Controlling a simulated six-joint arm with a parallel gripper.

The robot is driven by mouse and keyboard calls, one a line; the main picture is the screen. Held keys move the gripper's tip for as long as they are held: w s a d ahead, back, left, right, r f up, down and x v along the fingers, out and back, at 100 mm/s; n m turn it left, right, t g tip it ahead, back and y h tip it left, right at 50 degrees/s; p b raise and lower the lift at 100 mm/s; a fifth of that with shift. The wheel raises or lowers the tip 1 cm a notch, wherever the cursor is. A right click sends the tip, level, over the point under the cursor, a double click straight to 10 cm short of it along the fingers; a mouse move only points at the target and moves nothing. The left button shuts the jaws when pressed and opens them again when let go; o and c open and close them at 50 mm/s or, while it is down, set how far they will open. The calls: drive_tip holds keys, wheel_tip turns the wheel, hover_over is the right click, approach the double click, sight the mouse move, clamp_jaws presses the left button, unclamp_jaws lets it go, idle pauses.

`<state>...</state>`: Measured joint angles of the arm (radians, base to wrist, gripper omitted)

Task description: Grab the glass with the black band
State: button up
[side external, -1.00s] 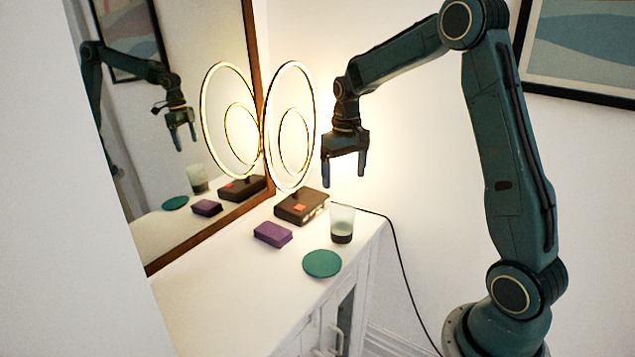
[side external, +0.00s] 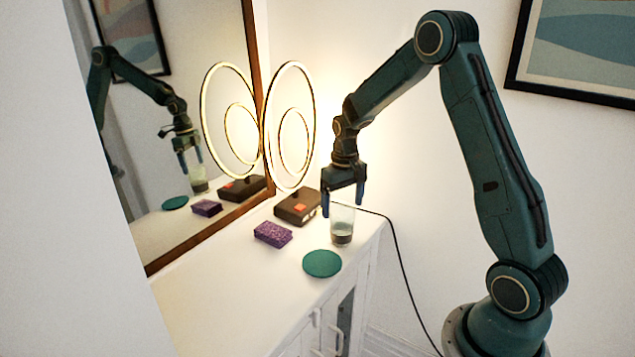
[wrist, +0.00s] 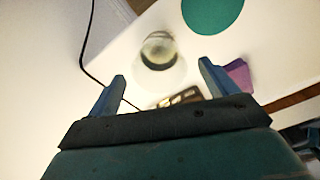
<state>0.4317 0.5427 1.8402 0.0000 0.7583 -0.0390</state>
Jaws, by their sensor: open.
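The glass (side external: 342,228) is a clear tumbler with a dark band around its lower part. It stands upright on the white cabinet top near the right edge. My gripper (side external: 343,209) points down with its fingers apart, the tips at about the height of the glass's rim. In the wrist view the glass (wrist: 158,48) shows from above, centred just beyond the gap between the fingertips (wrist: 161,71). Nothing is held. In the side view I cannot tell whether a finger touches the glass.
A green round coaster (side external: 322,264) lies in front of the glass. A purple block (side external: 273,234) and a dark box (side external: 297,207) sit to its left. A ringed lamp (side external: 291,130) stands behind, by the mirror (side external: 170,225). A black cord (side external: 393,240) runs off the right edge.

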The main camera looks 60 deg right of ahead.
drive_tip(key=shift+f, duration=2.55)
drive_tip(key=c, duration=1.2)
drive_tip(key=shift+r, duration=0.1)
wheel_tip(320, 180, up, 20)
drive_tip(key=shift+f, duration=0.1)
